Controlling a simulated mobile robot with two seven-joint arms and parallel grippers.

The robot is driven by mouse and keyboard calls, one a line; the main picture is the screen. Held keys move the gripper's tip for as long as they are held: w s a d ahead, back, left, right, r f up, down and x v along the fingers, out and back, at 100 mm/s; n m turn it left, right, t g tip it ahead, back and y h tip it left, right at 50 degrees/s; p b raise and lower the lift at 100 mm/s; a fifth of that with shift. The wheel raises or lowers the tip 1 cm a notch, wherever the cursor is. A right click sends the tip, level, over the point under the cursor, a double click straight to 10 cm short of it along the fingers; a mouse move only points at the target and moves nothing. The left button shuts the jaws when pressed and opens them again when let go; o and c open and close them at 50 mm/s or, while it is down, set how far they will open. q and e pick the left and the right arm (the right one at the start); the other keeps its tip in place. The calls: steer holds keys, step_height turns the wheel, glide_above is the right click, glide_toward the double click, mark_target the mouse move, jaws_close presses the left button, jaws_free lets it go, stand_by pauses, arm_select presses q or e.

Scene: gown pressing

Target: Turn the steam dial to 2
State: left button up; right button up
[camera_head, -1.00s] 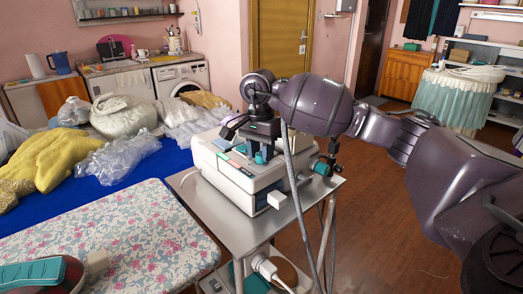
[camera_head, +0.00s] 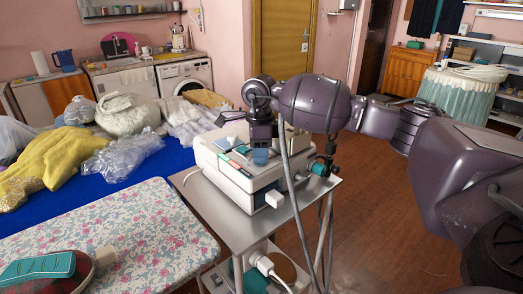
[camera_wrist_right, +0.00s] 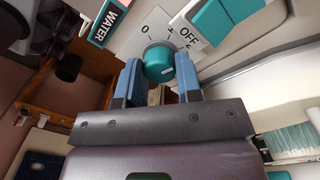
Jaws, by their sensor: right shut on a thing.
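The steam station (camera_head: 238,180) is a white box on a metal cart. My right gripper (camera_head: 261,156) is over its top; the finger in front hides the dial in the head view. In the right wrist view the round teal steam dial (camera_wrist_right: 158,62) sits between the two blue fingertips of my right gripper (camera_wrist_right: 160,76), which is shut on it. Markings "0" and "+" show around the dial. The numeral 2 cannot be made out, and the dial's exact setting cannot be read. My left gripper is not in view.
In the right wrist view a WATER label (camera_wrist_right: 110,22) and a teal rocker by OFF (camera_wrist_right: 213,20) lie close to the dial. A hose hangs in front of the cart (camera_head: 235,228). A floral ironing board (camera_head: 120,235) with an iron (camera_head: 40,275) is at left.

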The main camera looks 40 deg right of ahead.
steer(key=shift+m+p, duration=0.3)
steer(key=shift+m, duration=0.7)
steer(key=o, duration=0.9)
steer(key=shift+o, duration=0.2)
steer(key=shift+r, duration=0.1)
step_height(320, 180, up, 11)
steer(key=shift+w+d, duration=0.15)
steer(key=shift+f, duration=0.2)
